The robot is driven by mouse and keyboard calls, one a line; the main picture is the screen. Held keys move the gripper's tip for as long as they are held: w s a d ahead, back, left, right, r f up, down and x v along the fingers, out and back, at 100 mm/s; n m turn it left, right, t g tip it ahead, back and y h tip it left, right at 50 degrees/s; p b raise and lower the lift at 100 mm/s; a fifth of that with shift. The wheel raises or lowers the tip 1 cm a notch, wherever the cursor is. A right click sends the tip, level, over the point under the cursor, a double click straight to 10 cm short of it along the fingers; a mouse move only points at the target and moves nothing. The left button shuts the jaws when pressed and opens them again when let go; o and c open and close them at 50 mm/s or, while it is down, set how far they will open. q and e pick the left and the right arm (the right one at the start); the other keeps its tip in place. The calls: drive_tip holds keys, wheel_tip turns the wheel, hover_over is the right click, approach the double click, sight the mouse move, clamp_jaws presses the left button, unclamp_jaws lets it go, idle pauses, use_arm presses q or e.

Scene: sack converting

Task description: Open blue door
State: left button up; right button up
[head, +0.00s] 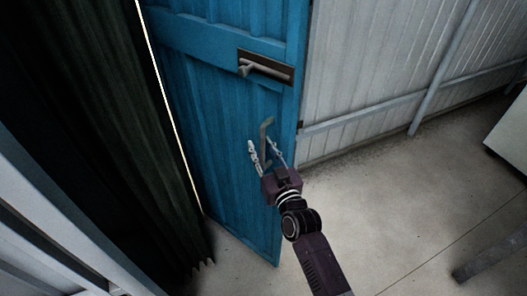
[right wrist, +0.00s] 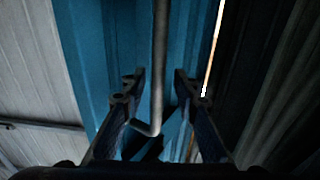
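The blue door (head: 225,130) stands upright in the middle of the head view, and its blue panel also fills the middle of the right wrist view (right wrist: 110,45). A dark lever handle (head: 250,68) on a plate is on its upper part. Lower down is an upright metal pull bar (head: 267,128), also in the right wrist view (right wrist: 160,50). My right gripper (head: 261,141) is at this bar. In the right wrist view its fingers (right wrist: 157,84) are open, one on each side of the bar, with gaps visible. My left gripper is not in view.
A bright narrow line (head: 168,100) runs along the door's left edge beside a dark corrugated panel (head: 90,130). A pale corrugated wall (head: 360,70) with rails is on the right. The concrete floor (head: 400,200) is mostly clear. A pale box-like object (head: 510,135) stands at the far right.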

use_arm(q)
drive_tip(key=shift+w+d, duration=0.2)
use_arm(e)
drive_tip(key=v, duration=1.1)
drive_tip(key=shift+s, duration=0.4)
drive_tip(key=shift+d+f, duration=0.1)
